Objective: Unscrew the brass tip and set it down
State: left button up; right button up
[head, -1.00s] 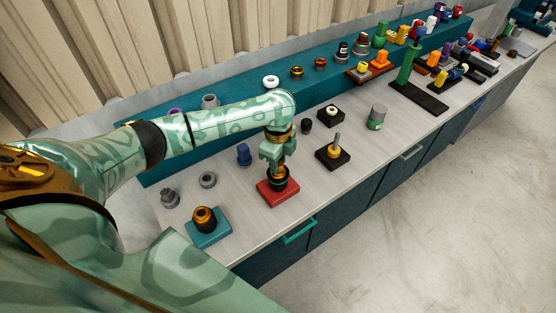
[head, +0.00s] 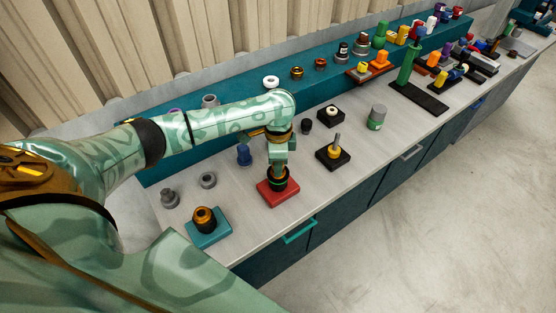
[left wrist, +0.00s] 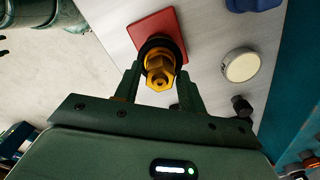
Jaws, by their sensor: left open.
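The brass tip (left wrist: 160,72) shows in the left wrist view as a gold hex piece with a small hole, on top of a dark holder (left wrist: 148,45). In the head view the dark holder (head: 279,184) stands upright on a red base (head: 278,194), and the tip is mostly hidden by my gripper. My left gripper (head: 279,168) points down over it. In the left wrist view the open fingers (left wrist: 160,85) are on either side of the brass tip, with gaps visible, so they look apart from it. My right gripper is in neither view.
A teal base (head: 209,235) with a dark and copper piece stands left of the red base. A black base (head: 332,158) with a yellow piece and grey pin stands right. A blue piece (head: 244,155) stands behind. Bare worktop (head: 250,232) lies between the red and teal bases.

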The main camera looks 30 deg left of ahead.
pick_arm(q)
jog(key=m, duration=1.1)
jog(key=c, duration=0.5)
jog(key=n, duration=1.2)
jog(key=shift+r, duration=0.1)
jog(key=o, duration=0.5)
